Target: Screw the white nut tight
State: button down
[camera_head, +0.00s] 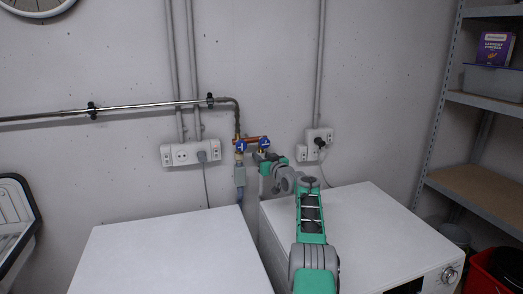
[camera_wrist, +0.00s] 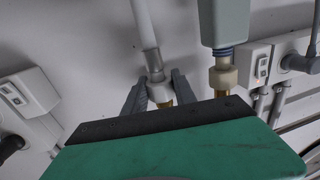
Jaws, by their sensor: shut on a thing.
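The white nut (camera_wrist: 160,92) sits at the end of a grey hose (camera_wrist: 146,28), against a brass fitting, in the wrist view. My gripper (camera_wrist: 161,88) has its two dark fingers on either side of this nut and is shut on it. In the head view my gripper (camera_head: 262,156) is at the right-hand blue-handled valve (camera_head: 263,143) on the wall. There the nut is hidden or too small to make out. I cannot tell how far the nut is threaded on.
A second pale nut (camera_wrist: 222,76) under a grey box (camera_wrist: 224,22) is close beside my gripper. Two white washing machines (camera_head: 165,250) (camera_head: 355,225) stand below the pipes. Wall sockets (camera_head: 190,153) (camera_head: 318,141) flank the valves. A shelf (camera_head: 475,190) stands at right.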

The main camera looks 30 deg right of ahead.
jog(key=r+y+p, duration=0.1)
jog(key=p, duration=0.2)
jog(key=shift+w+r+n, duration=0.1)
jog(key=shift+n, duration=0.2)
jog(key=shift+w+f+p, duration=0.1)
jog(key=shift+f+p, duration=0.1)
jog(key=shift+p, duration=0.65)
jog(key=shift+a+f+y, duration=0.1)
jog(key=shift+f+y, duration=0.2)
jog(key=shift+f, duration=0.05)
jog(key=c, duration=1.2)
grip_release()
jog(key=shift+o, duration=0.5)
jog(key=shift+f+b, duration=0.2)
jog(key=shift+b, duration=0.35)
jog(key=shift+s+r, duration=0.2)
jog(key=shift+s, duration=0.05)
